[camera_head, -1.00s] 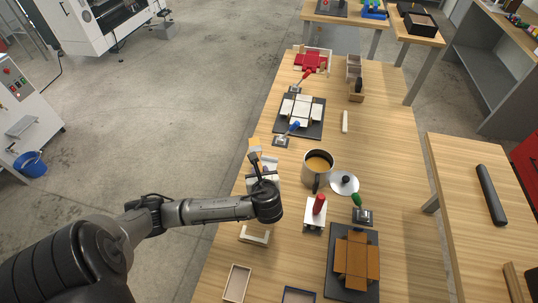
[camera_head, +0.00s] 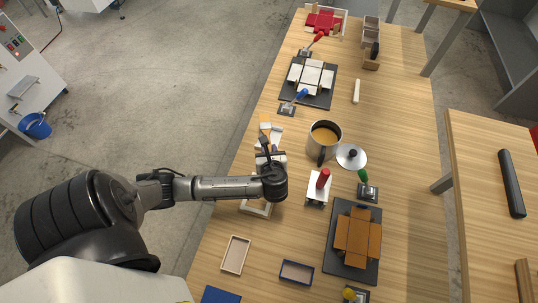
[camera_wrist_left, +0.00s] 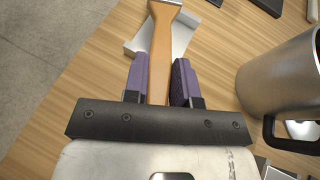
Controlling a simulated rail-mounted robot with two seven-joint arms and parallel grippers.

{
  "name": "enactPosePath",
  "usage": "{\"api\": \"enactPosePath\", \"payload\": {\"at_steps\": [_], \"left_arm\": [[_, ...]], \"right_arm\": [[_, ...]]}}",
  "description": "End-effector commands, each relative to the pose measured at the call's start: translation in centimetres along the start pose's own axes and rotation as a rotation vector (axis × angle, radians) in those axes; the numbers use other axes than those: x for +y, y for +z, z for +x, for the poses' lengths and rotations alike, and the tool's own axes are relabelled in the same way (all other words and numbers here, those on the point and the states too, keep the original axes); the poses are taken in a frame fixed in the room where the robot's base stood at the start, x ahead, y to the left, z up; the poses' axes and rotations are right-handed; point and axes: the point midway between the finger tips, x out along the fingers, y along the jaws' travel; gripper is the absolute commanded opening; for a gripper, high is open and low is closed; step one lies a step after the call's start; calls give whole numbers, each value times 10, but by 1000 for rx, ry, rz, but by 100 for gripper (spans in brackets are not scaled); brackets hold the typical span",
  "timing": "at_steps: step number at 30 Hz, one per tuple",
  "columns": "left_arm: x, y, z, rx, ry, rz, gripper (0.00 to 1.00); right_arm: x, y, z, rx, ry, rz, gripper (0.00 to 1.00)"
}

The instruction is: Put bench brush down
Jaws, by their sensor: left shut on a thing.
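The bench brush shows in the left wrist view as a tan wooden handle (camera_wrist_left: 160,62) running away from me, with a pale strip at its far end. In the head view a small orange part (camera_head: 265,119) of it shows beyond the gripper. My left gripper (camera_head: 265,148) is shut on the handle, its two purple fingers (camera_wrist_left: 160,80) on either side. The brush's far end lies over a white stand (camera_wrist_left: 178,38) on the wooden bench; I cannot tell whether they touch. My right gripper is not in view.
A metal pot (camera_head: 324,142) of brown liquid stands close right of the gripper, its lid (camera_head: 351,156) beside it. A red-handled tool (camera_head: 320,188) and a brown box blank (camera_head: 357,236) on a dark board are nearer. A white blank (camera_head: 311,76) lies farther off. The bench's left edge is close.

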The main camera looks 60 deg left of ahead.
Motion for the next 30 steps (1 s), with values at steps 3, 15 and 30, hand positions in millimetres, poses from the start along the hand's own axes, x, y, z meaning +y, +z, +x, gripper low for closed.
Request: {"api": "enactPosePath", "payload": {"at_steps": [3,15,30], "left_arm": [[0,-17,7,1,1,2,2],[0,-26,11,0,0,0,2],[0,-28,12,0,0,0,51]], "right_arm": [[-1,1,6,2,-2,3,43],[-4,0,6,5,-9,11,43],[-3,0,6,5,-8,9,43]]}}
